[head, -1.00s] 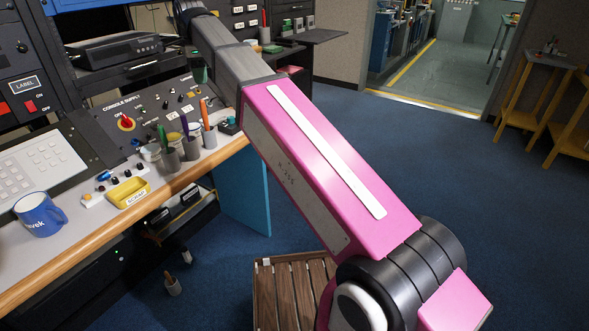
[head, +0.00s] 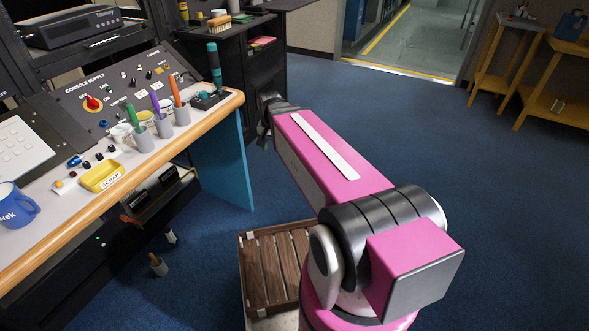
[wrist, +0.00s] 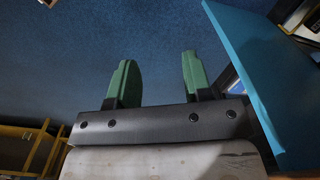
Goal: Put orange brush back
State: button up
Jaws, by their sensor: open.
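The orange brush (head: 175,90) stands upright, orange handle up, in the rightmost grey cup (head: 181,116) of the row on the bench. A purple-handled brush (head: 155,103) and a green-handled one (head: 136,114) stand in the cups to its left. My gripper (wrist: 160,75) is open in the wrist view, with two green fingers apart and nothing between them. Blue floor shows beyond it and the bench's blue side panel (wrist: 248,70) is close on the right. In the head view, the end of my arm is right of the bench; the fingers cannot be made out.
A teal-handled tool (head: 214,66) stands near the bench's right corner. A yellow scrap tray (head: 101,177) and a blue mug (head: 15,206) are on the bench. A slatted wooden crate (head: 278,268) is on the floor by my base. Open blue floor lies to the right.

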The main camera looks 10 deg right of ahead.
jog(key=s+d+f+n, duration=0.3)
jog(key=s+d+f, duration=0.3)
jog(key=f, duration=0.1)
jog(key=shift+s+d+f+n, duration=0.2)
jog(key=shift+s+d+n, duration=0.1)
jog(key=shift+d+n, duration=0.1)
dwell(0.9)
